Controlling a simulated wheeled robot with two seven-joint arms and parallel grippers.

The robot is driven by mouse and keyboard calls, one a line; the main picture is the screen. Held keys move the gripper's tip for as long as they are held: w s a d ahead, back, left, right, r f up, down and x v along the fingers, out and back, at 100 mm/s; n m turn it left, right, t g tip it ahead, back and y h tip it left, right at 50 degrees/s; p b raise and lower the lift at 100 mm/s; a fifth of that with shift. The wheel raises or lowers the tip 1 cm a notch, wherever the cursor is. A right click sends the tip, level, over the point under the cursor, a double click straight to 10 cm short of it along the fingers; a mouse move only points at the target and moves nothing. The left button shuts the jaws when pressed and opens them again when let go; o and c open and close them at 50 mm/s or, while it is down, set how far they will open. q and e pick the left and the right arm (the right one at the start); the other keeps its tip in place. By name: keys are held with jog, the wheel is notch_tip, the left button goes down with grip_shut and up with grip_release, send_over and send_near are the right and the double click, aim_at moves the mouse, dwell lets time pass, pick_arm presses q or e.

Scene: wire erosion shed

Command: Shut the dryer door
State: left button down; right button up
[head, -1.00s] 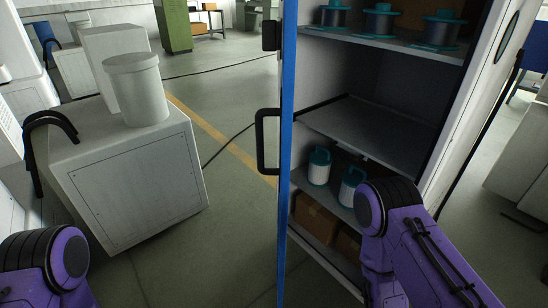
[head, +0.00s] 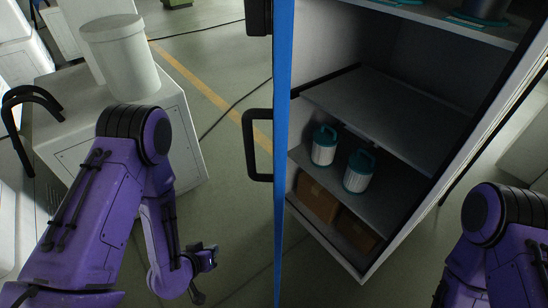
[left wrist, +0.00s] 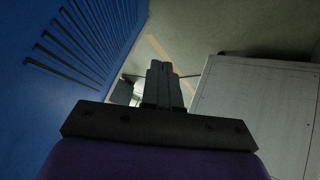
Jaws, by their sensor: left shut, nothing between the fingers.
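The dryer door (head: 283,150) stands open and shows nearly edge-on as a tall blue strip in the head view. Its black handle (head: 251,145) sticks out on the left side. In the left wrist view a blue slotted panel (left wrist: 75,50), seemingly the door's outer face, fills the left. The dryer cabinet (head: 400,160) is open to the right of the door. My left gripper (head: 208,256) is low, left of the door and apart from it; its fingers (left wrist: 163,72) are shut and empty. My right arm shows at the lower right, its gripper out of view.
Inside the cabinet, two white canisters with teal lids (head: 341,160) stand on a shelf above cardboard boxes (head: 317,197).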

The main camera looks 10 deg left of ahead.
pick_arm(q)
jog(key=w+d+r+m+t+h+p, duration=0.2)
jog(key=w+r+m+h, duration=0.25)
jog(key=r, duration=0.65)
jog(key=w+d+r+m+t+h+p, duration=0.15)
jog(key=w+r+m+h, duration=0.35)
jog(key=r, duration=0.5)
jog(key=s+a+r+m+g+h+p, duration=0.1)
jog(key=s+r+m+g+h, duration=0.25)
jog(key=r+m, duration=0.2)
jog(key=s+a+r+m+g+h+p, duration=0.1)
jog(key=s+a+r+m+g+h, duration=0.1)
jog(key=r+m+g+h, duration=0.3)
jog(key=w+d+y+p, duration=0.1)
jog(key=w+d+p, duration=0.1)
jog(key=d, duration=1.2)
jog(key=shift+w+r+n+p, duration=0.3)
jog(key=shift+w+n+p, duration=0.1)
jog(key=shift+p, duration=0.15)
pick_arm(e)
notch_tip(320, 180, up, 10)
pick_arm(q)
jog(key=shift+d, duration=0.15)
pick_arm(e)
jog(key=shift+a+f, duration=0.1)
